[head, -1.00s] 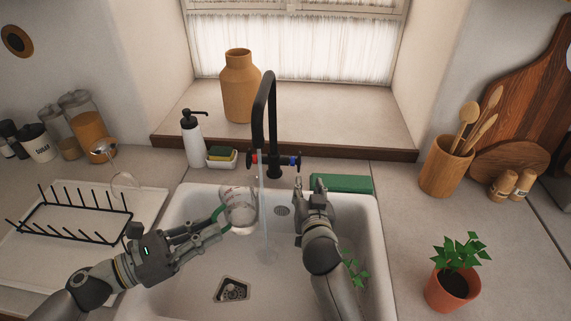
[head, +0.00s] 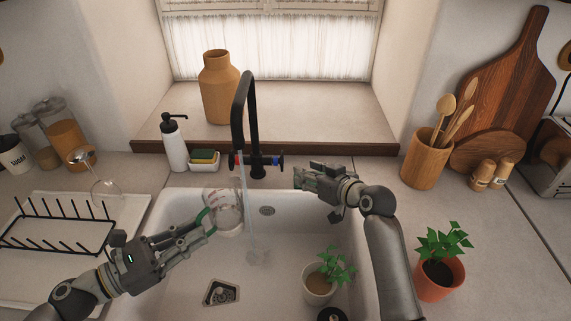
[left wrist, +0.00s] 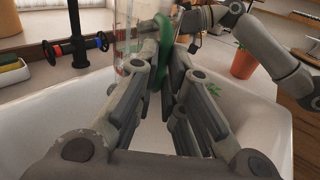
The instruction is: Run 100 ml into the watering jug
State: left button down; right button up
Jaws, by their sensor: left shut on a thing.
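A clear measuring jug (head: 226,218) with red marks and a green handle is over the sink. My left gripper (head: 208,222) is shut on the green handle, which also shows in the left wrist view (left wrist: 165,50). The black tap (head: 250,120) is running. Its water stream (head: 246,200) passes at the jug's right edge and reaches the sink floor. The water level in the jug is not clear. The tap has a red knob (head: 236,160) and a blue knob (head: 281,162). My right gripper (head: 300,179) is just right of the blue knob; its finger opening is unclear.
A plant in a pale pot (head: 318,284) stands in the sink (head: 175,240), near my right arm. A drying rack (head: 60,232) is at the left. A soap bottle (head: 174,145) and sponge dish (head: 204,163) stand behind. A terracotta plant pot (head: 440,278) is at the right.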

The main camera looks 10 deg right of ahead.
aim_at(280, 162)
jog(key=x, duration=1.2)
jog(key=shift+s, duration=0.1)
grip_shut()
